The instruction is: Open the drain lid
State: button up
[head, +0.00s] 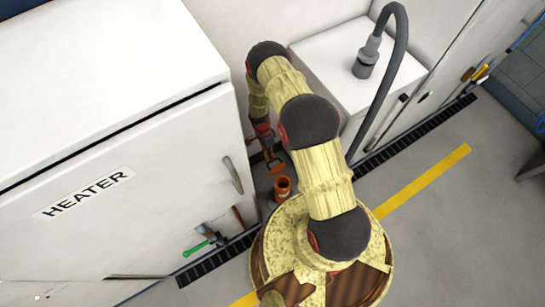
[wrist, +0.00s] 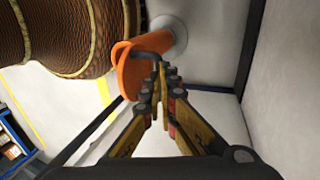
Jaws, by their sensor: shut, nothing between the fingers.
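In the head view a small orange lid-like piece (head: 275,167) sits in the gap between the heater cabinet and the white box. An orange cup-shaped piece (head: 282,188) with a dark top stands just in front of it. My gripper (head: 269,150) points down at the orange lid-like piece.
The white heater cabinet (head: 110,150) stands on the left, with tools on its front. A white box (head: 335,65) with a grey hose (head: 398,55) stands behind. A dark floor grate (head: 420,135) and yellow stripe (head: 430,178) cross the floor. Open floor lies to the right.

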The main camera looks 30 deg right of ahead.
jog(key=o, duration=0.6)
jog(key=shift+s+f+g, duration=0.15)
jog(key=shift+s+f, duration=0.1)
jog(key=shift+s, duration=0.4)
jog(key=shift+s+f+g, duration=0.15)
jog(key=shift+s+f, duration=0.05)
jog(key=shift+s, duration=0.45)
jog(key=shift+w+r, duration=0.15)
jog(key=shift+w, duration=0.25)
